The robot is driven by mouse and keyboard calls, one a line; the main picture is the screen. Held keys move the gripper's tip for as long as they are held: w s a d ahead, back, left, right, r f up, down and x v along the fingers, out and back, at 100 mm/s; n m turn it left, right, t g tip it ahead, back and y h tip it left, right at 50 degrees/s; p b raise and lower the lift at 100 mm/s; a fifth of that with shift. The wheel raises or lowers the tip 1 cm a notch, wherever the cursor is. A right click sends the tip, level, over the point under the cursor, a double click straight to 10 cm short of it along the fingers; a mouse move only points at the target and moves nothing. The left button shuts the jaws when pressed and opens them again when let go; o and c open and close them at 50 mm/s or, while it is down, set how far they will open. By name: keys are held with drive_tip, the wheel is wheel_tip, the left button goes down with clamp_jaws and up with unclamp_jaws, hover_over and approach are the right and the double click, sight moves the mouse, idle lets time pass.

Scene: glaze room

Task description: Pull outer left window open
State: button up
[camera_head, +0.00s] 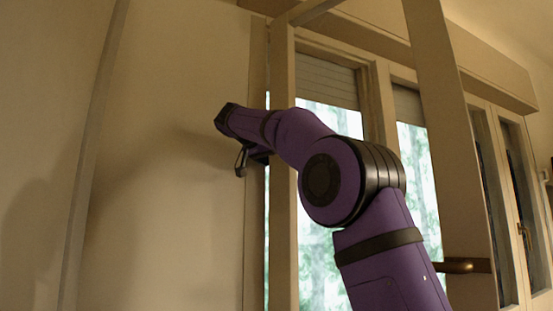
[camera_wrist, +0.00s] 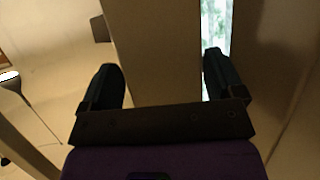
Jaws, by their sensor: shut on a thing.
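The outer left window's beige frame (camera_head: 283,200) stands upright left of the panes in the head view. A narrow bright gap shows along its left side, beside the wall. My gripper (camera_head: 246,160) is at this frame, partly hidden by my purple arm. In the wrist view, my gripper (camera_wrist: 160,65) has one dark finger on each side of an upright beige frame member (camera_wrist: 155,40) and is shut on it. Greenery shows through a gap (camera_wrist: 215,25) by the right finger. The exact contact at the fingertips is too dark to see.
Further right are more windows with a handle (camera_head: 524,236). A plain wall (camera_head: 180,70) is at left. A small dark block (camera_wrist: 101,28) shows near the left finger.

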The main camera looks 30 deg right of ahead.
drive_tip(key=shift+a+m+g, duration=0.1)
drive_tip(key=shift+m+g, duration=0.2)
drive_tip(key=shift+g, duration=0.1)
drive_tip(key=o, duration=1)
drive_tip(key=shift+o, duration=0.2)
drive_tip(key=v, duration=1)
drive_tip(key=shift+a, duration=0.4)
drive_tip(key=shift+s+d, duration=0.1)
drive_tip(key=s+d+f+n+t+y, duration=0.1)
drive_tip(key=s+d+f+n+y, duration=0.15)
drive_tip(key=s+f+n, duration=0.35)
drive_tip(key=s+d+f+n+t+y, duration=0.1)
drive_tip(key=s+f+n+y, duration=0.35)
drive_tip(key=f, duration=0.45)
drive_tip(key=s+a+f+n+y, duration=0.2)
drive_tip(key=s+a+f+y, duration=0.1)
drive_tip(key=s+f, duration=0.8)
drive_tip(key=s+a+f+n+y, duration=0.3)
drive_tip(key=s+f, duration=0.9)
drive_tip(key=f, duration=0.7)
drive_tip(key=shift+a+t, duration=0.3)
drive_tip(key=shift+a, duration=0.1)
